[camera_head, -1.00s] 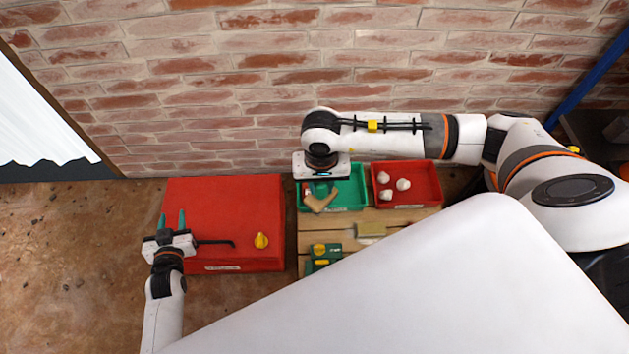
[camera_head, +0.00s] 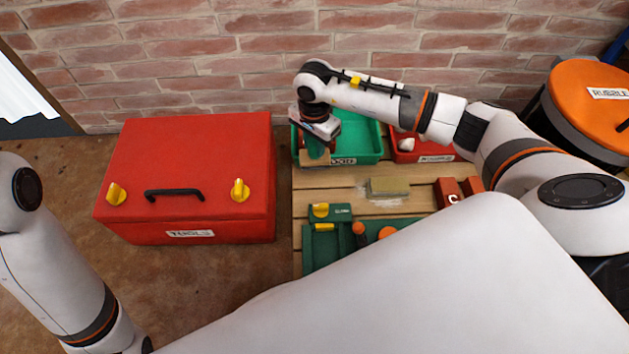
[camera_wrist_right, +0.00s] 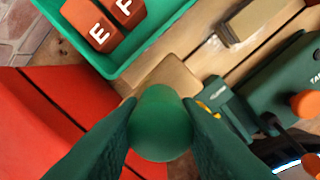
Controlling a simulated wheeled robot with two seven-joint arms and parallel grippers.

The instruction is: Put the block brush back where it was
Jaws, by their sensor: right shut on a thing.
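The block brush has a green rounded knob (camera_wrist_right: 160,123) and a flat wooden block (camera_wrist_right: 168,76). In the head view its wooden block (camera_head: 314,159) shows at the front left corner of the green bin (camera_head: 358,146). My right gripper (camera_head: 317,146) points down and is shut on the green knob. In the right wrist view both dark green fingers (camera_wrist_right: 160,125) press on the knob's sides. The block overlaps the bin's near edge in view; I cannot tell whether it touches the planks. My left gripper is out of view.
A red toolbox (camera_head: 190,150) stands left of the wooden planks (camera_head: 345,200). A tan block (camera_head: 390,188), a green case (camera_head: 330,212) and a lettered red block (camera_head: 449,193) lie on them. A red bin (camera_head: 428,155) stands right; the green bin holds lettered red blocks (camera_wrist_right: 90,24).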

